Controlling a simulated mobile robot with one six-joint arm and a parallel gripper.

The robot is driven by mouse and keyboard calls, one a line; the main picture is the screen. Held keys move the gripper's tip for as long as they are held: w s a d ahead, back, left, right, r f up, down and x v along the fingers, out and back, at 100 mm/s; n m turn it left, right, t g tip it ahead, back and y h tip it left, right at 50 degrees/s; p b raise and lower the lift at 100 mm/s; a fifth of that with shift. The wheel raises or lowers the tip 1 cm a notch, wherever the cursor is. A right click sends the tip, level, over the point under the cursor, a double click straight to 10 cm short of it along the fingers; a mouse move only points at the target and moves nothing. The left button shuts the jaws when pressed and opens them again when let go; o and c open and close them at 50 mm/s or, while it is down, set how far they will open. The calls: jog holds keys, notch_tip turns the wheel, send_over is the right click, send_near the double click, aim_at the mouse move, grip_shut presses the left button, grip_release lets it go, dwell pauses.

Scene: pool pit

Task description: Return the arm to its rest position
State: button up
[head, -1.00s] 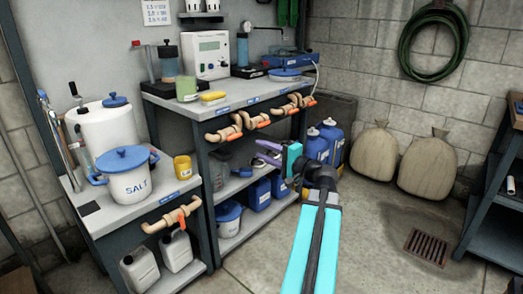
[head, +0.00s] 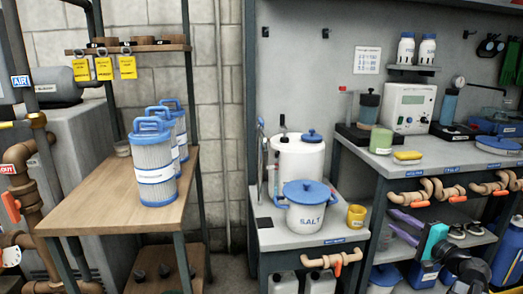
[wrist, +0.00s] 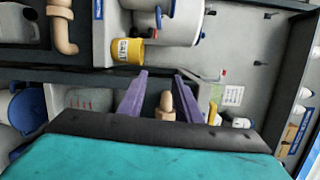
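My gripper (head: 407,226) shows at the lower right of the head view, with purple fingers on a teal body. It is in front of the shelf below the long grey bench. In the wrist view my gripper (wrist: 158,85) has its two purple fingers spread apart, with nothing held between them. The wrist picture is turned on its side. A tan pipe (wrist: 167,103) shows beyond the gap between the fingers. Most of my arm is outside the head view.
A salt pot (head: 306,217) and a yellow cup (head: 356,216) stand on the low bench left of my gripper. The long bench (head: 352,148) with pipes and valves is close by. A wooden table (head: 100,206) bears blue-capped filter cartridges (head: 156,175) at left.

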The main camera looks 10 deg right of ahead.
jog(key=w+a+f+n+g+y+p, duration=0.1)
jog(key=w+a+f+g+y+p, duration=0.15)
jog(key=a, duration=0.45)
jog(key=w+a+f+n+g+y+p, duration=0.1)
jog(key=w+a+f+p, duration=0.2)
jog(key=a, duration=0.4)
jog(key=w+a+f+n+g+y+p, duration=0.1)
jog(key=w+a+f, duration=0.1)
jog(key=a+f, duration=0.35)
jog(key=s+a+f+n+g+y+p, duration=0.15)
jog(key=a+f, duration=0.25)
jog(key=a, duration=0.4)
jog(key=s+a+f+n+g+p, duration=0.1)
jog(key=s+a+f+g+p, duration=0.25)
jog(key=a, duration=0.35)
jog(key=s+a+f+n+g+p, duration=0.15)
jog(key=a+f, duration=0.25)
jog(key=a, duration=0.4)
jog(key=s+a+f+n+g+h+p, duration=0.1)
jog(key=s+a+f+n+g+p, duration=0.3)
jog(key=s, duration=0.6)
jog(key=s+a+f+n+g+h+p, duration=0.1)
jog(key=s+a+f+g+h+p, duration=0.15)
jog(key=s+a+f+g, duration=0.55)
jog(key=s+d+f+n+h+p, duration=0.1)
jog(key=s+d+n+h, duration=0.4)
jog(key=s+d, duration=0.7)
jog(key=shift+s+f, duration=0.35)
jog(key=shift+f, duration=0.25)
